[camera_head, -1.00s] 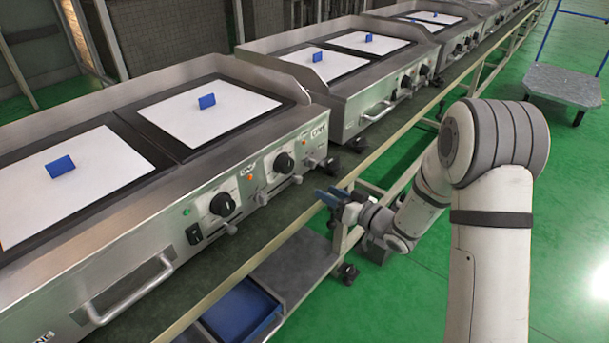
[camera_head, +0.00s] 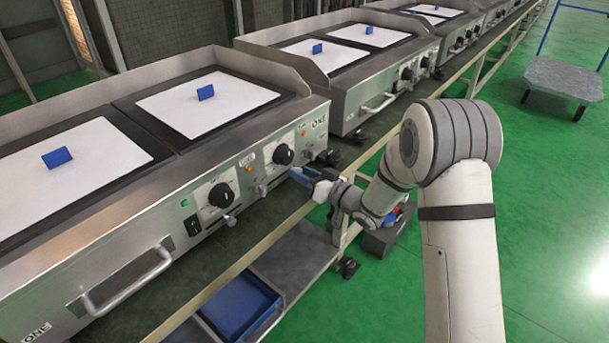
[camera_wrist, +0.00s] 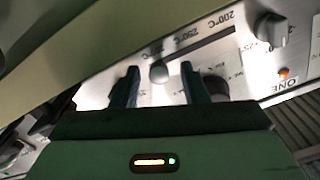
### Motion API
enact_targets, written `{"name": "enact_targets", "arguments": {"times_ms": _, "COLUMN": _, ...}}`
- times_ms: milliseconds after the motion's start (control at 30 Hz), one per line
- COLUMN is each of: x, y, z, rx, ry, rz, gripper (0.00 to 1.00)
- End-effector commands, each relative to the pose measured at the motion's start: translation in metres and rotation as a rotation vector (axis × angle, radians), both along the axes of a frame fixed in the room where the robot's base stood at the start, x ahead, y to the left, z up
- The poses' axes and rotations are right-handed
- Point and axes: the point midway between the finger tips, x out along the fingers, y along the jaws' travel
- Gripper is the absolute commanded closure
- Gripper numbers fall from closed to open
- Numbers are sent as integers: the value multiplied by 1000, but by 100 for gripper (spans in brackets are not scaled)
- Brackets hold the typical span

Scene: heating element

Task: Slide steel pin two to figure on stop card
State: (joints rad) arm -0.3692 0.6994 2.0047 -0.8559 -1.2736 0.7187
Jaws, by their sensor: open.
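My gripper (camera_head: 291,171) is open in front of the griddle's control panel, at its right half. In the wrist view, a round steel pin (camera_wrist: 158,73) stands between the open fingers (camera_wrist: 160,70), with space visible on both sides. It sits by a slot under a printed temperature scale (camera_wrist: 200,32), where 200°C and 250°C can be read. In the head view, my fingers partly cover this area. Another steel pin (camera_head: 230,220) shows on the left half of the panel. Small cards (camera_head: 246,160) (camera_head: 303,128) are on the panel, but their figures are too small to read.
Black dials (camera_head: 221,195) (camera_head: 284,155) and orange lamps (camera_head: 250,169) are close to the fingers. A front handle (camera_head: 125,280) juts out at the left. A blue tray (camera_head: 240,305) is on the lower shelf.

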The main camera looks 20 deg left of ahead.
Motion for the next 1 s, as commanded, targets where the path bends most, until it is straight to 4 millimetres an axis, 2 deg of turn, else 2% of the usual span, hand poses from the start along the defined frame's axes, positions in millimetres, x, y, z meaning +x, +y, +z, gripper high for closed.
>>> {"name": "enact_targets", "arguments": {"times_ms": 67, "x": 0, "y": 0, "z": 0, "rx": 0, "ry": 0, "rz": 0, "gripper": 63}}
{"name": "enact_targets", "arguments": {"times_ms": 500, "x": -1, "y": 0, "z": 0, "rx": 0, "ry": 0, "rz": 1, "gripper": 99}}
{"name": "enact_targets", "arguments": {"times_ms": 867, "x": -2, "y": 1, "z": 0, "rx": 0, "ry": 0, "rz": 2, "gripper": 100}}
{"name": "enact_targets", "arguments": {"times_ms": 1000, "x": -20, "y": 10, "z": 0, "rx": 1, "ry": 2, "rz": 6, "gripper": 100}}
